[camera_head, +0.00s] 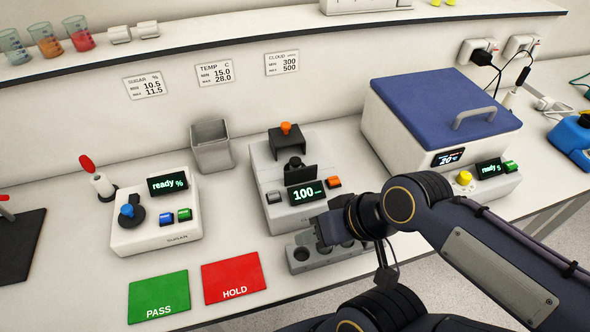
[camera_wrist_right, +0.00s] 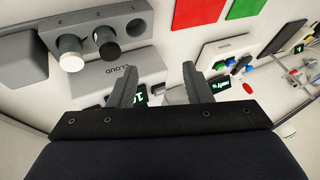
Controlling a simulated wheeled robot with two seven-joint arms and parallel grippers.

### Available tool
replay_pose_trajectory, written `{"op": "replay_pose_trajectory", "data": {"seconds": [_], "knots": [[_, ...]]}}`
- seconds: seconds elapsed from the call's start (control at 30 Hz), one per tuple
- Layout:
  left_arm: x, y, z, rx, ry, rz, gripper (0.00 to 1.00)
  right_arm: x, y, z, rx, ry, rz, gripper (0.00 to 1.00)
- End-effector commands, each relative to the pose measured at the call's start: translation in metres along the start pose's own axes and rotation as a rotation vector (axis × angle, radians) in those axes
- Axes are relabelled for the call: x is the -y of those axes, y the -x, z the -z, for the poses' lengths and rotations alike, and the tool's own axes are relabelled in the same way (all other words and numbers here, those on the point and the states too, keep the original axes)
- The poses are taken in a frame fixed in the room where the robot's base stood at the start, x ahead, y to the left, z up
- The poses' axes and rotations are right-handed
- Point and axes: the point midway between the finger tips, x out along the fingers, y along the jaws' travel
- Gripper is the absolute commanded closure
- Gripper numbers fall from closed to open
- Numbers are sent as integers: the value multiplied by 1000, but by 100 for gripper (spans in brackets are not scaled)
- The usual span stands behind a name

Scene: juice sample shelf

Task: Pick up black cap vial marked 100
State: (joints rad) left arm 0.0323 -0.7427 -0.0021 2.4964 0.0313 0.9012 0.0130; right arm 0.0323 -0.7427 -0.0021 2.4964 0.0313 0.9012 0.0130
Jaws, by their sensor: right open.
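In the wrist view a black cap vial (camera_wrist_right: 109,51) stands in a grey rack (camera_wrist_right: 135,22), beside a white cap vial (camera_wrist_right: 72,61). No marking on either vial can be read. In the head view the rack (camera_head: 299,267) is at the table's front edge, partly covered by my right gripper (camera_head: 326,229). The vials cannot be made out there. In the wrist view my right gripper (camera_wrist_right: 157,88) is open, with nothing between its fingers. The black cap vial is outside the fingers, above and left of them. My left gripper is not in view.
The cloud meter (camera_head: 268,180), reading 100, stands just behind the rack. The sugar meter (camera_head: 155,238) is to the left. Green PASS (camera_head: 159,296) and red HOLD (camera_head: 234,277) mats lie in front. A blue-lidded box (camera_head: 430,100) stands right. A grey bin (camera_head: 212,148) is behind.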

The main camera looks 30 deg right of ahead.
Motion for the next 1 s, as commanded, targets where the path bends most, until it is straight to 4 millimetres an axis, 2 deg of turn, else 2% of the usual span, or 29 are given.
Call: {"op": "replay_pose_trajectory", "data": {"seconds": [0.13, 0.2, 0.23, 0.37, 0.53, 0.67, 0.8, 1.0], "knots": [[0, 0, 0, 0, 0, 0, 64, 0, 0, 0, 0, 0, 0, 55], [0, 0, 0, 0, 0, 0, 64, 0, 0, 1, 1, 6, -1, 62], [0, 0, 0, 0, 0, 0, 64, 0, 1, 2, 4, 16, -3, 62], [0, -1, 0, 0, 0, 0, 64, -4, 5, 18, 44, 165, -24, 62], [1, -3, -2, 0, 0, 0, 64, -13, 9, 67, 173, 600, -58, 62], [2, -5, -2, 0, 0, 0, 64, -22, 4, 109, 298, 976, -50, 62], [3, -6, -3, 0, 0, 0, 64, -31, -9, 153, 441, 1363, 1, 62], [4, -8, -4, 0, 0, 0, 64, -42, -35, 199, 607, 1792, 123, 62]]}}
